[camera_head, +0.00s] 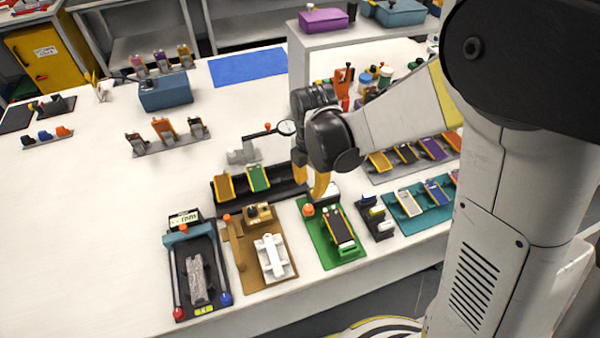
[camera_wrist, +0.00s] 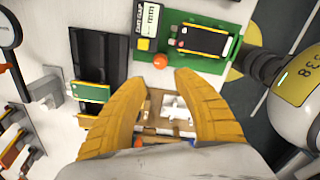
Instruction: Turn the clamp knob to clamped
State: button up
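Several ball-ended knobs show, and I cannot tell for sure which is the clamp knob. One orange knob (camera_head: 308,210) is on the green fixture (camera_head: 325,258), which holds a dark pouch cell; this knob also shows in the wrist view (camera_wrist: 160,61). Another orange knob (camera_head: 227,218) is on the brown fixture (camera_head: 247,276) with a white cross-shaped part (camera_head: 271,256). My gripper (camera_head: 310,183) hangs above the bench behind the green fixture. Its yellow fingers, also in the wrist view (camera_wrist: 158,80), are apart with nothing held. They hide part of the brown fixture.
A black device (camera_head: 184,250) with red and blue knobs stands left of the brown fixture. A black tray (camera_head: 286,191) with orange and green cells lies behind. A teal tray (camera_head: 411,222) is at right.

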aim_at(309, 207)
jog(key=shift+a+f, duration=0.1)
jog(key=shift+f, duration=0.3)
notch_tip(309, 207, down, 10)
jog(key=b, duration=0.4)
jog(key=shift+f, duration=0.15)
jog(key=shift+c, duration=0.4)
